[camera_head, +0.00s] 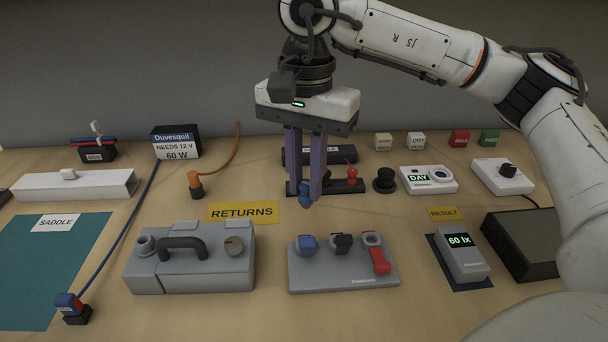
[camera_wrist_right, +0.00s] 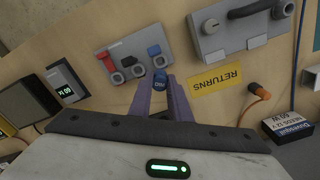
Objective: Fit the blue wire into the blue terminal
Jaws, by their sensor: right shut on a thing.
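My right gripper (camera_head: 305,190) points down above the table with its two purple fingers shut on a small blue piece (camera_head: 305,188). This piece has an orange-brown lower tip, and its blue end (camera_wrist_right: 160,77) shows between the fingertips in the wrist view. I cannot make out a wire on it. The blue terminal (camera_head: 306,243) is the left one on a grey block, in front of the gripper and apart from the held piece. It also shows in the wrist view (camera_wrist_right: 154,51). My left gripper is not in view.
The grey block (camera_head: 340,277) also carries a black terminal (camera_head: 342,243) and a red-levered one (camera_head: 378,260). A grey handled case (camera_head: 200,274) stands left, a meter reading 60 lx (camera_head: 464,260) right. A blue cable runs left.

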